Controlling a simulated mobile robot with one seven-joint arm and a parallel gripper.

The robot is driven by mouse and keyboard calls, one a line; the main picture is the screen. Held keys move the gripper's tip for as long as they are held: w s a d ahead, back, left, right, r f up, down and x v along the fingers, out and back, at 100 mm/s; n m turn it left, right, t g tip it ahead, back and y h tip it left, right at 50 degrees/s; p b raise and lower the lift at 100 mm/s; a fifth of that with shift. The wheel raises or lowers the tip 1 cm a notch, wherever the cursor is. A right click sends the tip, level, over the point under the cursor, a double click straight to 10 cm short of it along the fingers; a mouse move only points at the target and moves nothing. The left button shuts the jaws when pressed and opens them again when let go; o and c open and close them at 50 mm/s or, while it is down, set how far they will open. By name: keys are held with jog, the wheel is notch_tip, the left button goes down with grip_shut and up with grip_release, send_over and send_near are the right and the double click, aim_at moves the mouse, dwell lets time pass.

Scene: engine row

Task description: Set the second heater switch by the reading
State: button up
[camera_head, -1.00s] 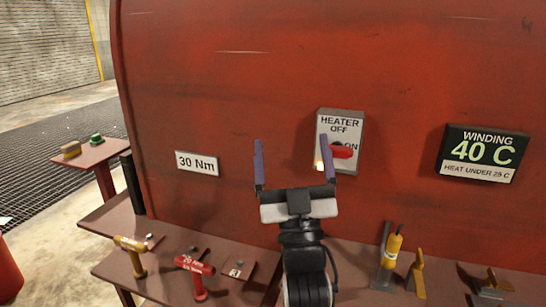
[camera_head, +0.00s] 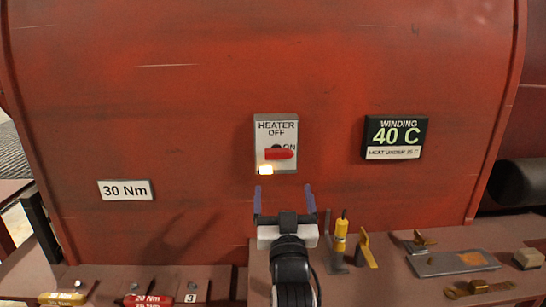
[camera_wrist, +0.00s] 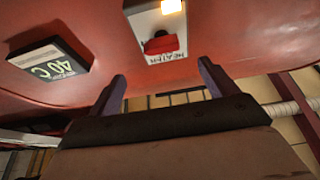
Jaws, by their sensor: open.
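The heater switch panel (camera_head: 276,132) is a pale plate on the red housing, marked HEATER, OFF at the top and ON at the right. Its red handle (camera_head: 281,154) lies level, pointing right to ON. An amber lamp (camera_head: 266,170) below it is lit. The winding display (camera_head: 395,137) to the right reads 40 C, with HEAT UNDER 25 C beneath. My gripper (camera_head: 284,190) is open and empty, just below the panel in the picture. In the wrist view the red handle (camera_wrist: 160,44) shows beyond and between the fingers (camera_wrist: 162,76), apart from them.
A 30 Nm label (camera_head: 126,190) is on the housing at left. Below it are a yellow tool (camera_head: 62,298) and a red tool (camera_head: 147,300). A yellow cylinder (camera_head: 341,232), a yellow clip (camera_head: 366,250) and a grey plate (camera_head: 455,262) stand on the shelf at right. The housing face around the switch is clear.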

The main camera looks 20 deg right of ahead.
aim_at(280, 159)
jog(key=p+x, duration=0.3)
jog(key=x, duration=0.8)
jog(key=shift+a, duration=0.1)
jog(key=c, duration=1)
jog(key=shift+s, duration=0.1)
